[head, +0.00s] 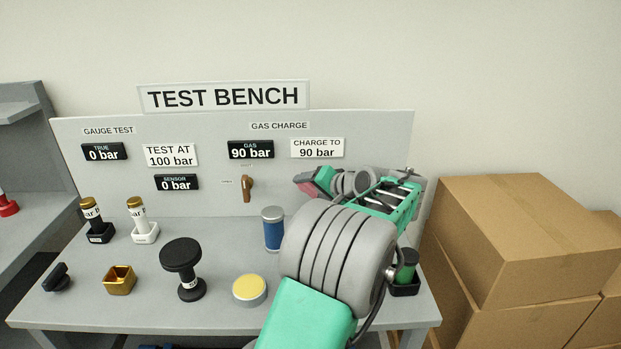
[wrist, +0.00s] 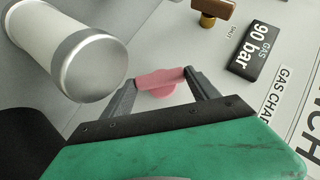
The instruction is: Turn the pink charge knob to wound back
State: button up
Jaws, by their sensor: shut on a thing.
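The pink charge knob (wrist: 160,82) sits between my gripper's two fingers in the wrist view. In the head view a bit of the knob (head: 326,176) shows at the bench's back panel, under the gas charge labels, mostly hidden by my arm. My gripper (wrist: 160,78) is shut on the knob, with one finger at each end of it. In the head view my gripper (head: 312,182) reaches to the panel from the right. The gas display (head: 251,149) reads 90 bar, and the sign beside it (head: 317,148) says charge to 90 bar.
A brown lever (head: 247,188) is on the panel left of my gripper. A blue and silver cylinder (head: 273,229) stands on the bench close to my arm. A black knob stand (head: 182,268), a yellow-topped disc (head: 249,289) and a gold cup (head: 119,280) stand further left. Cardboard boxes (head: 535,225) are at right.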

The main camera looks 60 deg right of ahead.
jog(key=shift+s+m+t+p, duration=0.1)
jog(key=shift+m+t+p, duration=0.2)
jog(key=shift+t+p, duration=0.1)
jog(key=o, duration=1.4)
jog(key=shift+c, duration=0.2)
jog(key=v, duration=0.7)
jog(key=shift+s+a+r, duration=0.1)
jog(key=shift+s+r, duration=0.1)
jog(key=shift+s, duration=0.1)
jog(key=shift+c, duration=0.3)
